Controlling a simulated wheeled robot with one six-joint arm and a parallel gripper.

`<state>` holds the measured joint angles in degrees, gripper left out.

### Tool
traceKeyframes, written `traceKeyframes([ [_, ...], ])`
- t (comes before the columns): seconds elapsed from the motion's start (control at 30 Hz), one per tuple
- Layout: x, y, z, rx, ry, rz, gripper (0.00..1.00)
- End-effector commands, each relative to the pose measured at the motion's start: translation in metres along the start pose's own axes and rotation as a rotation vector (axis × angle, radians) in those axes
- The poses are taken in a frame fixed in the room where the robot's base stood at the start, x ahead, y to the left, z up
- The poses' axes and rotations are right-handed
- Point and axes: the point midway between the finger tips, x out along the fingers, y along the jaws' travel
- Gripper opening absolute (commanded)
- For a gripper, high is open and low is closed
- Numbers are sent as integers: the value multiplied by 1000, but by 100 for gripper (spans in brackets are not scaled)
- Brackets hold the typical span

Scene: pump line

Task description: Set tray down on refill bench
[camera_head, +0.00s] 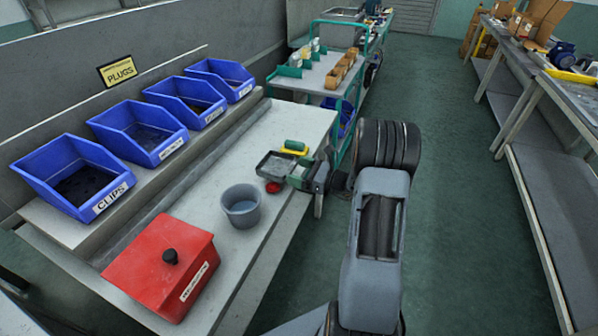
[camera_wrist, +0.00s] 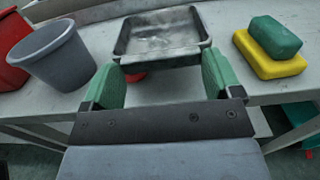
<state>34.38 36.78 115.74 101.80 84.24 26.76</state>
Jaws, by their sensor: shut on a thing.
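The tray (camera_head: 264,171) is small, dark grey and shallow, and looks level and empty. In the wrist view the tray (camera_wrist: 160,60) lies straight ahead, its near wall between my green fingers. My gripper (camera_head: 298,172) is shut on it; in the wrist view the gripper (camera_wrist: 163,66) has one finger at each near corner. The tray is over the light grey bench top (camera_head: 225,167), near its right edge. I cannot tell whether its base touches the top.
A grey bucket (camera_head: 241,208), a red disc (camera_head: 273,187) and a red lidded box (camera_head: 165,265) stand on the bench. A green block (camera_wrist: 274,36) rests on a yellow one (camera_wrist: 268,62), close by. Several blue bins (camera_head: 75,175) line the back. Bare top lies beyond the blocks.

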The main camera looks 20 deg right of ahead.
Motion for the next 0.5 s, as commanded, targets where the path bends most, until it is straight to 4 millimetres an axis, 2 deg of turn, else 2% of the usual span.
traceKeyframes([
  [0.47,0,0,-12,0,-1,0,57],
  [0.5,0,0,-12,1,0,0,85],
])
